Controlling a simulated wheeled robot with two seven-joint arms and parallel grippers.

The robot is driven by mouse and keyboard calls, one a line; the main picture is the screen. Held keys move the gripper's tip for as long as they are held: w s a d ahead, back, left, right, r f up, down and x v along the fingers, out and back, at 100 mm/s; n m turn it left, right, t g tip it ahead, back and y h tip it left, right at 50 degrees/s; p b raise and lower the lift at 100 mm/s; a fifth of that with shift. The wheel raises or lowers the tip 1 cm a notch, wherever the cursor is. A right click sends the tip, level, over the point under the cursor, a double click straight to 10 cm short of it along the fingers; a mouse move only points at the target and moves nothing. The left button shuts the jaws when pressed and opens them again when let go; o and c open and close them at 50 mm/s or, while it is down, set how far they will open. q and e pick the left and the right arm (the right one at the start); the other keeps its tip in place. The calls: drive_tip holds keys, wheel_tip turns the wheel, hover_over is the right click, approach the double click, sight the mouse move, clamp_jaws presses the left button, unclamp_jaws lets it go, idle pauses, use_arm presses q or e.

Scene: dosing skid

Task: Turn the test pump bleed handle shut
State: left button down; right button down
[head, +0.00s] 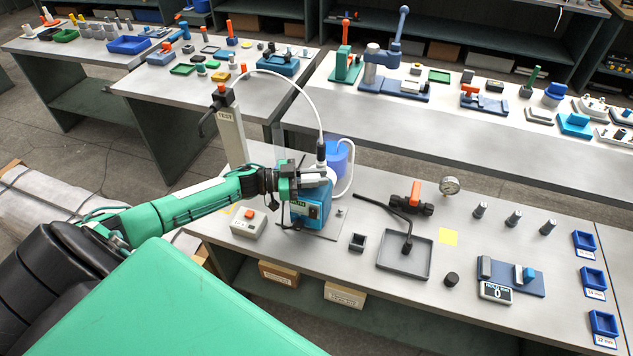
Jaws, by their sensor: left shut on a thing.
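The test pump (312,210) is a blue box with a white top on a grey base plate, at the left of the near bench. A white hose arcs from a black fitting on it to the post marked TEST (230,130). My left gripper (303,178) is at the top of the pump, on its left side, and is shut on a small part there. That part is mostly hidden by the gripper, so the bleed handle and its angle cannot be made out. My right gripper is not in view.
A blue container (337,158) stands behind the pump. A grey box with an orange button (249,222) is left of it. An orange-handled valve (416,193), a tray (417,262) and a gauge (449,186) are to the right. The bench front beside the tray is partly clear.

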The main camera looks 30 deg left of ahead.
use_arm(q)
drive_tip(key=m+g+b, duration=0.1)
drive_tip(key=m+g+h+b, duration=0.2)
drive_tip(key=g, duration=0.1)
drive_tip(key=shift+s+d+f+b, duration=0.15)
drive_tip(key=shift+f+b, duration=0.1)
drive_tip(key=shift+b, duration=0.15)
drive_tip(key=shift+s+r+m+g+h+b, duration=0.1)
drive_tip(key=shift+m+g+h+b, duration=0.25)
drive_tip(key=shift+m+g+b, duration=0.3)
drive_tip(key=shift+s+r+m+g+h+b, duration=0.1)
drive_tip(key=shift+m+g+h+b, duration=0.35)
drive_tip(key=shift+g, duration=0.4)
drive_tip(key=c, duration=1.2)
unclamp_jaws()
drive_tip(key=shift+d, duration=0.1)
drive_tip(key=shift+c, duration=0.2)
